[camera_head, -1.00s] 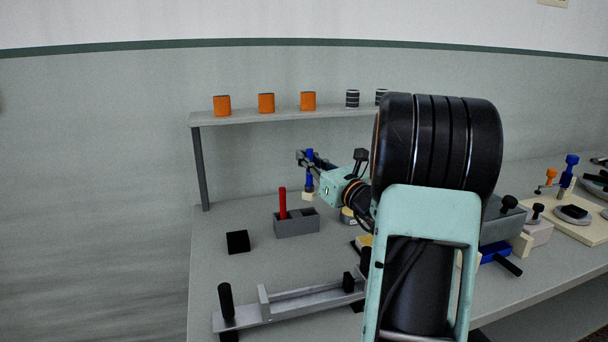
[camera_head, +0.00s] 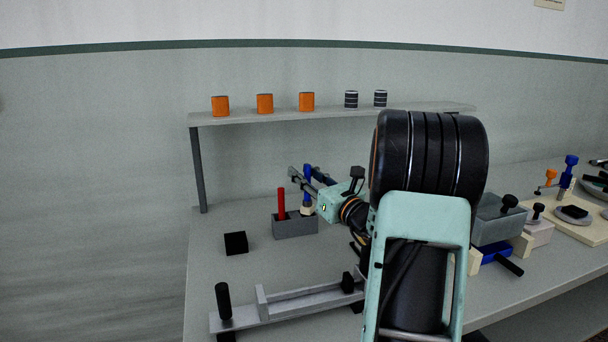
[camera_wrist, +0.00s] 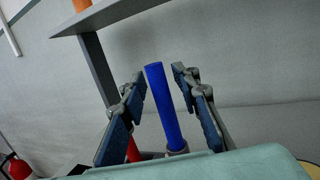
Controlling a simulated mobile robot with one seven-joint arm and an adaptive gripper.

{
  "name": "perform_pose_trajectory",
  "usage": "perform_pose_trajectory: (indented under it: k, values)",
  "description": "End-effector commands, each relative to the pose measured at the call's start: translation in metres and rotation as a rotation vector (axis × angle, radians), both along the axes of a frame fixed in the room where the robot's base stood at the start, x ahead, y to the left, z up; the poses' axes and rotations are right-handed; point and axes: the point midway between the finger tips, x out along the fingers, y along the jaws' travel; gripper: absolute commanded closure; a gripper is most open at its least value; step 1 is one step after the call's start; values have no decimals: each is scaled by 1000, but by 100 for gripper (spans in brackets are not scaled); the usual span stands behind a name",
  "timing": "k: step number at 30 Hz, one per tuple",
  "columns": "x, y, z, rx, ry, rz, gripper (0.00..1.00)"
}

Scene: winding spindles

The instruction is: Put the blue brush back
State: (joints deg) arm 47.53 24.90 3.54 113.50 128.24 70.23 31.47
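The blue brush (camera_head: 307,174) stands roughly upright at the right part of the grey holder (camera_head: 295,228), cream end down. I cannot tell whether that end is inside the right compartment or just above or behind it. A red brush (camera_head: 281,203) stands in the holder's left part. My gripper (camera_head: 306,177) is around the blue handle. In the wrist view the blue handle (camera_wrist: 164,105) stands between the two spread fingers of my gripper (camera_wrist: 158,80), with a visible gap on each side. The lower end of the brush is hidden there by my wrist.
A black cube (camera_head: 236,243) lies left of the holder. A grey rail fixture (camera_head: 290,304) with black knobs is in front. A shelf (camera_head: 250,119) with orange and striped spools runs behind and above. A grey box (camera_head: 497,222) stands at the right.

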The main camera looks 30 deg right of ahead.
Motion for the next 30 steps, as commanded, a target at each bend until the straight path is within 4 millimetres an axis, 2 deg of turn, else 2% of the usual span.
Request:
perform_pose_trajectory:
  k: [11,24,30]
  values:
    - [-2,-1,8,0,0,-1,72]
    - [-93,-7,-8,1,1,-4,72]
    - [-115,-8,-12,0,0,-1,72]
